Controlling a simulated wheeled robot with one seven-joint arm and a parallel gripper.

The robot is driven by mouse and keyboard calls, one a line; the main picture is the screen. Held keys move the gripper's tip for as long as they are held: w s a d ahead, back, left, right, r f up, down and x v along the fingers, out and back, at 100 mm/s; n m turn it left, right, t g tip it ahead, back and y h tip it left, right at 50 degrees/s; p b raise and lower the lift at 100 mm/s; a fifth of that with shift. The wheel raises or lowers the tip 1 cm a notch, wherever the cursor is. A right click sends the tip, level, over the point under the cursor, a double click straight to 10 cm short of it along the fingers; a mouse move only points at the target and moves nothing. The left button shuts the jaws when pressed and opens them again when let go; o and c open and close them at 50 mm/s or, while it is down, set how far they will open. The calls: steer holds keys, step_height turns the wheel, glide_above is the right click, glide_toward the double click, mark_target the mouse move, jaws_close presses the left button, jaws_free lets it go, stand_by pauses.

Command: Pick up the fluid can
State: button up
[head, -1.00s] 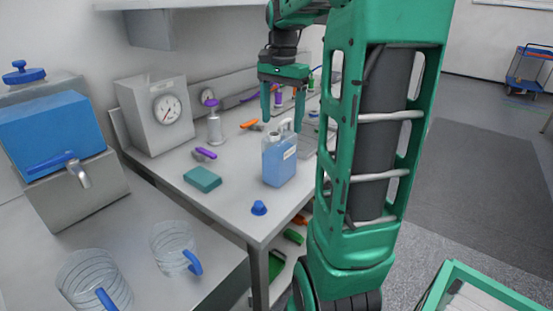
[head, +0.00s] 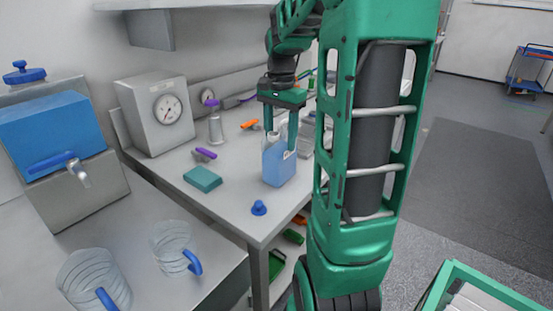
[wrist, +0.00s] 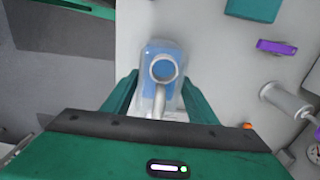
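The fluid can (head: 279,165) is a translucent can with blue fluid, standing upright on the grey workbench. In the wrist view the can (wrist: 163,58) shows from above, with its round open neck and a pale handle. My gripper (head: 281,130) is lowered over the can, fingers pointing down. In the wrist view my gripper (wrist: 160,92) has its two green fingers spread, one on each side of the can's handle. I see no firm contact between the fingers and the can. The lower parts of the fingertips are partly hidden by the can.
A blue cap (head: 259,208) and a teal block (head: 203,179) lie on the bench (head: 225,205) near the can. A grey gauge box (head: 157,115) and a metal cylinder (head: 216,130) stand behind. Two clear jugs with blue handles stand on the left counter.

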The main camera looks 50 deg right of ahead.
jaws_close()
